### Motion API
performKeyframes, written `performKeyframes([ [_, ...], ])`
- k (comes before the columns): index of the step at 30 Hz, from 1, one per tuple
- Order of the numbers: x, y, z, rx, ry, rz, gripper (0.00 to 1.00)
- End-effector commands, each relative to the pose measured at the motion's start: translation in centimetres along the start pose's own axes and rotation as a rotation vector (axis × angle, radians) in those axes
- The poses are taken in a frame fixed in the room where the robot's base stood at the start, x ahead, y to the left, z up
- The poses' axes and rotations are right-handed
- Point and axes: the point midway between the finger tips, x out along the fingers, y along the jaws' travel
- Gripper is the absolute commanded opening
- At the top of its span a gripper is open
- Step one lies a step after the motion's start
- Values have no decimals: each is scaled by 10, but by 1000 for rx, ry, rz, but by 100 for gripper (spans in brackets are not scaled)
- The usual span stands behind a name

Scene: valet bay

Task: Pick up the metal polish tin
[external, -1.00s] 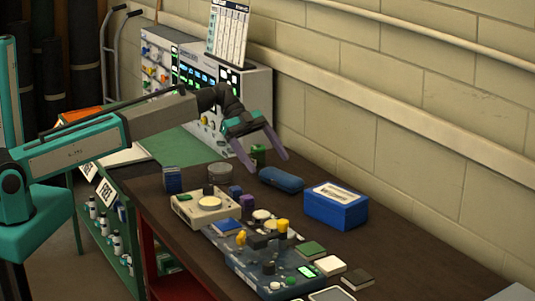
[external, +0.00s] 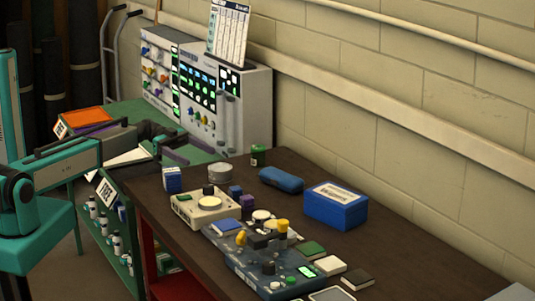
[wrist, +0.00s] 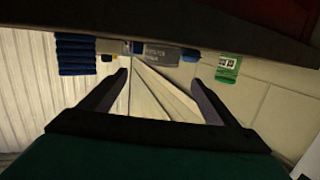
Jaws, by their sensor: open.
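The metal polish tin is most likely the low round grey tin (external: 219,172) on the dark table, between a small blue box and a green can; I cannot read its label in the external view. A grey tin with blurred lettering also shows in the wrist view (wrist: 161,53), upside down at top centre, beyond the fingertips.
The blue box (external: 172,179) and green can (external: 258,155) stand on either side of the tin. A blue case (external: 281,179), a larger blue box (external: 336,205) and a cream device (external: 206,205) are close by. A grey panel unit (external: 205,95) stands behind, against the wall.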

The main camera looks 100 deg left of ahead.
Motion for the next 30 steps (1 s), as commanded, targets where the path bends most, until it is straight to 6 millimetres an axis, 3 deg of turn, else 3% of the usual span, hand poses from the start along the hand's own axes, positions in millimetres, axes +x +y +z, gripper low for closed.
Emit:
performKeyframes([
  [1,-12,3,13,-9,20,-18,82],
  [4,-30,5,22,-18,52,-42,82],
  [10,-42,7,27,-23,76,-60,82],
  [22,-37,7,26,-23,75,-58,82],
  [30,-6,6,22,-24,75,-57,82],
])
